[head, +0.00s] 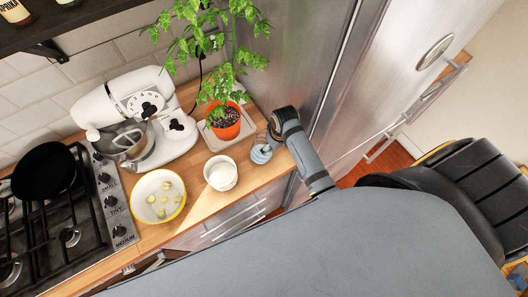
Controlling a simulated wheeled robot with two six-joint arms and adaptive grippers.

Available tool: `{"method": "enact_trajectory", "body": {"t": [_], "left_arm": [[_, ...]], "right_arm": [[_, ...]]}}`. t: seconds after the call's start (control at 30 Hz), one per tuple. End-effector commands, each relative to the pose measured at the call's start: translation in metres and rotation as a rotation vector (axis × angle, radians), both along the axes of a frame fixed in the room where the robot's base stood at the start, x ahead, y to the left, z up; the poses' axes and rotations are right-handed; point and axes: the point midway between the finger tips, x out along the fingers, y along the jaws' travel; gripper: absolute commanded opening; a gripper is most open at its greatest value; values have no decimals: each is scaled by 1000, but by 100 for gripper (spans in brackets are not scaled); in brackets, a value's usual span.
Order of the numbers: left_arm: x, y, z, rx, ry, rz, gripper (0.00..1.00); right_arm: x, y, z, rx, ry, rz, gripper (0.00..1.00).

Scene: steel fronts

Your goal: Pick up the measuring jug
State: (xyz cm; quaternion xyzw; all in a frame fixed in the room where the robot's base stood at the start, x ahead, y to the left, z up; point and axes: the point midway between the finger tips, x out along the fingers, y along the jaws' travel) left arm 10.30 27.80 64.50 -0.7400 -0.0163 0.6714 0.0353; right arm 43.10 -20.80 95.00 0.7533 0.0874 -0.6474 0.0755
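A small bluish, partly clear vessel (261,153) stands at the right end of the wooden counter, just left of my grey arm link. It may be the measuring jug, but it is too small and too covered to be sure. The grey link and dark joint of one of my arms rise beside it, apart or touching I cannot tell. I make out no gripper fingers on this arm or elsewhere.
A white cup (220,174), a yellow-rimmed bowl (143,208) with several pieces inside, a potted plant (225,122) and a white stand mixer (177,145) crowd the counter (203,203). A gas hob (45,238) with a black pan (43,171) is left. A steel front (290,60) stands behind.

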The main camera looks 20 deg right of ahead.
Motion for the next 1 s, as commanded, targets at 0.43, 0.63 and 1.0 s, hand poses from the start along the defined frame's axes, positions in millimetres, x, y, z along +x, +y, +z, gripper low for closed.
{"method": "enact_trajectory", "body": {"t": [0.43, 0.63, 1.0], "left_arm": [[3, 2, 0, 2, -4, -1, 0], [3, 2, 0, 2, -5, -1, 0], [4, 1, -1, 2, -5, -1, 0]], "right_arm": [[0, -1, 0, -1, 1, 0, 0], [0, 0, 0, -1, 0, 0, 0], [1, 0, 4, -1, -2, 0, 0]]}}
